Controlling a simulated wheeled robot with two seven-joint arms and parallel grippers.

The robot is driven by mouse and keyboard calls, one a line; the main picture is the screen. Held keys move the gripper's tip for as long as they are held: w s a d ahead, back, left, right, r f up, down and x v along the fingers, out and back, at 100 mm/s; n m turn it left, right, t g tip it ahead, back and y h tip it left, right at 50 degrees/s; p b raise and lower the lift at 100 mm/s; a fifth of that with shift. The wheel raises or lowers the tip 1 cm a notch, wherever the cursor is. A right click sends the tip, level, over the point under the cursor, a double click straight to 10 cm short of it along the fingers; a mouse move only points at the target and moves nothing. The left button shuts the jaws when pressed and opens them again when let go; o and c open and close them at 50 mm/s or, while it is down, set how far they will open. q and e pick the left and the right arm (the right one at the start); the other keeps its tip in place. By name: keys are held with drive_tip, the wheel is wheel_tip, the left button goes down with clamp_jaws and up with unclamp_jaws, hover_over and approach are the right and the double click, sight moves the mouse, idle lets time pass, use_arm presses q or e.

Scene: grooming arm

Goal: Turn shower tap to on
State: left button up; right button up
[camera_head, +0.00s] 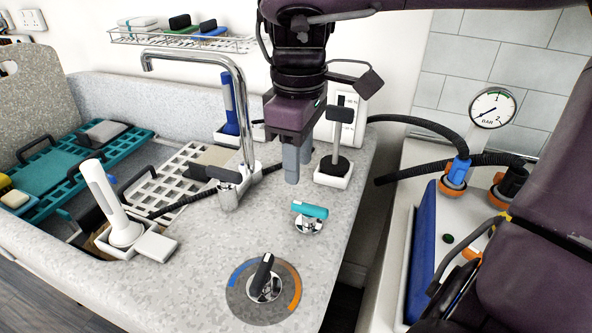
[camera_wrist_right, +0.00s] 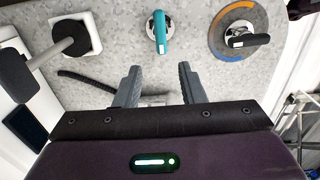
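A small tap with a teal lever (camera_head: 311,210) on a round chrome base stands on the speckled counter. Its lever also shows in the right wrist view (camera_wrist_right: 160,30), ahead of the fingers. A dial with a black lever (camera_head: 264,275) and a blue-to-orange ring lies nearer the front. No label shows which is the shower tap. My right gripper (camera_head: 291,177) points down above the counter, behind and left of the teal lever, apart from it. In the right wrist view the fingers (camera_wrist_right: 158,88) are spread, with nothing held. My left gripper is not in view.
A chrome faucet (camera_head: 245,110) stands close left of my right gripper. A black plunger-like tool in a white holder (camera_head: 334,174) stands close right. A white shower handle (camera_head: 103,195) and basin are at left. A pressure gauge (camera_head: 493,108) and hoses are at right.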

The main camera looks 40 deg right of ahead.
sight(299, 203)
drive_tip(key=shift+f, duration=0.45)
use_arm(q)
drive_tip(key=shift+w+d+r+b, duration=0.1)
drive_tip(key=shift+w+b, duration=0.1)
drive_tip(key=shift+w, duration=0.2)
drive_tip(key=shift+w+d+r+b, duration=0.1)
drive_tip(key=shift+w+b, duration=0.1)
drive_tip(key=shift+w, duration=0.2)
use_arm(e)
drive_tip(key=f, duration=0.6)
drive_tip(key=shift+s+a+f, duration=0.15)
drive_tip(key=shift+s+f, duration=0.05)
drive_tip(key=shift+f, duration=0.15)
drive_tip(key=shift+c, duration=0.3)
clamp_jaws()
